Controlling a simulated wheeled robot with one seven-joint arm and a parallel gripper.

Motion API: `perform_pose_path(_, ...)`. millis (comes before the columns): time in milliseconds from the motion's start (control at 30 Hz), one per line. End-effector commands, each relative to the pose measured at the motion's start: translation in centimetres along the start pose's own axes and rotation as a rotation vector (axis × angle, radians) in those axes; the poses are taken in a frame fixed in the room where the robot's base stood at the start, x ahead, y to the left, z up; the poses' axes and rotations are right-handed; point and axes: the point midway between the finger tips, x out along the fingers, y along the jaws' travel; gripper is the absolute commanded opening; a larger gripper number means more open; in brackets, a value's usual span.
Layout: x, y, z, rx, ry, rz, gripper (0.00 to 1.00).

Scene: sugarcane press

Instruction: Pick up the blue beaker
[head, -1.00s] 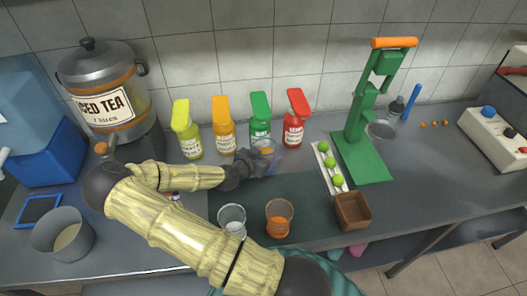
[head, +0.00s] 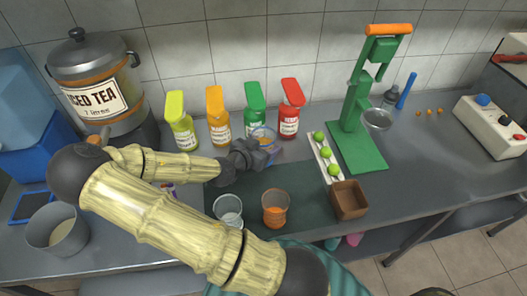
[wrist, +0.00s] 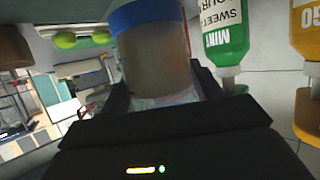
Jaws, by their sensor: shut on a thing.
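Yellow (head: 181,125), orange (head: 219,120), green (head: 255,112) and red (head: 290,110) bottles stand behind. A lime tray (head: 327,160) and green press (head: 358,145) stand right.

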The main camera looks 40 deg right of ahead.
Motion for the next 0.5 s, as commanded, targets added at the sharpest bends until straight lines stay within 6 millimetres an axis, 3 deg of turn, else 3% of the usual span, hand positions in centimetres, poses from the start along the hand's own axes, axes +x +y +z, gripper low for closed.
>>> perform_pose_path(500,-2.1,0.0,-5.2,0.002,0.000,0.000,0.28)
